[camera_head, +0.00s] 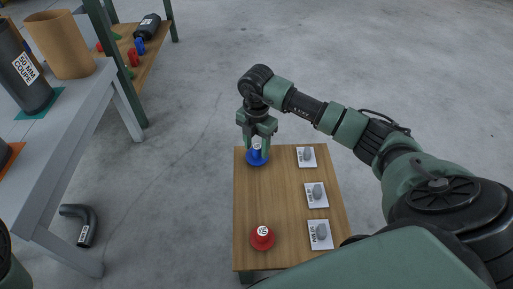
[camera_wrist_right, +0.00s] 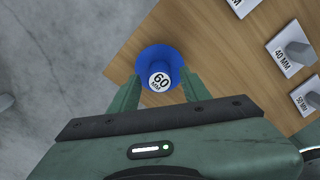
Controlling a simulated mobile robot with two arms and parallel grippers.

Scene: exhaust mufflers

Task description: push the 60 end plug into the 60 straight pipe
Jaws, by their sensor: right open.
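The 60 end plug (camera_head: 257,157) is blue with a wide flange and a white top label. It stands near the far left corner of a small wooden table, and its "60 MM" label reads in the right wrist view (camera_wrist_right: 160,72). My right gripper (camera_head: 258,146) is open above the plug. In the wrist view its fingers lie on either side of the plug's knob; I cannot tell whether they touch it. No pipe in view has a readable 60 label, so I cannot pick out the 60 straight pipe. My left gripper is not in view.
A red plug (camera_head: 263,238) stands on the wooden table (camera_head: 282,200), with several grey pegs on white labelled cards along its right side. A grey bench at left holds a black labelled cylinder (camera_head: 33,88) and a tan cylinder (camera_head: 60,45). A bent black pipe (camera_head: 85,228) lies on the floor.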

